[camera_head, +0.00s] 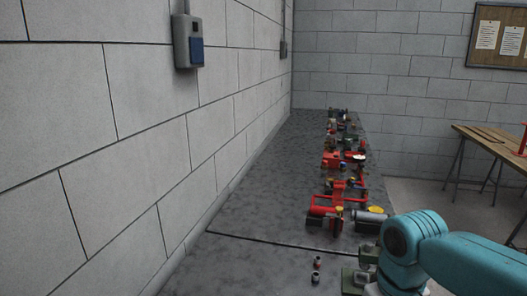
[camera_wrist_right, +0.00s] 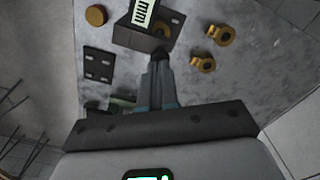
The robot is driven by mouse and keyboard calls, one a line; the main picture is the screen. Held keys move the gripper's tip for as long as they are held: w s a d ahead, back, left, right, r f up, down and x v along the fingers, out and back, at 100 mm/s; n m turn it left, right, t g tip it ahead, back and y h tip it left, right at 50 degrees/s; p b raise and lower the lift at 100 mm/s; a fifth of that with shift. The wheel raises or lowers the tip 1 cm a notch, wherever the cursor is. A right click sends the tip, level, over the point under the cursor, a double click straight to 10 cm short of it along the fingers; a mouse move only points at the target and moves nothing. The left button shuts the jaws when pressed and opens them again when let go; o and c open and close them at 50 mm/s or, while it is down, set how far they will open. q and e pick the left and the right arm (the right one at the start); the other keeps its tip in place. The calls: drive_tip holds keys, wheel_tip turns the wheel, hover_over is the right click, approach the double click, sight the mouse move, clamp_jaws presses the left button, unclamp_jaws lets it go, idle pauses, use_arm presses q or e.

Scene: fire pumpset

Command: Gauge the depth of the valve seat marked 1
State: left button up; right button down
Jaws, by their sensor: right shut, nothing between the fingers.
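In the right wrist view, a dark block (camera_wrist_right: 140,40) has a pale green panel (camera_wrist_right: 143,12) with "mm" on it, cut off by the top edge; it may be a depth gauge in a holder. My right gripper (camera_wrist_right: 160,58) is shut and empty, its tips beside the block's lower right part; I cannot tell if they touch. A red and grey row of pump parts (camera_head: 338,190) runs along the grey bench in the head view. I cannot make out a valve seat or a mark 1. My left gripper is not in view.
Two brass ring pieces (camera_wrist_right: 221,35) (camera_wrist_right: 204,65), a brass disc (camera_wrist_right: 96,15) and a black plate with holes (camera_wrist_right: 99,64) lie around the block. A block wall with a grey box (camera_head: 188,41) flanks the bench (camera_head: 270,190). The bench's left part is clear.

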drive_tip(key=shift+f, duration=0.15)
drive_tip(key=shift+f+b, duration=0.65)
drive_tip(key=shift+f, duration=0.1)
drive_tip(key=shift+s+f, duration=0.1)
drive_tip(key=shift+s+a+f, duration=0.1)
drive_tip(key=shift+f, duration=0.15)
idle(0.8)
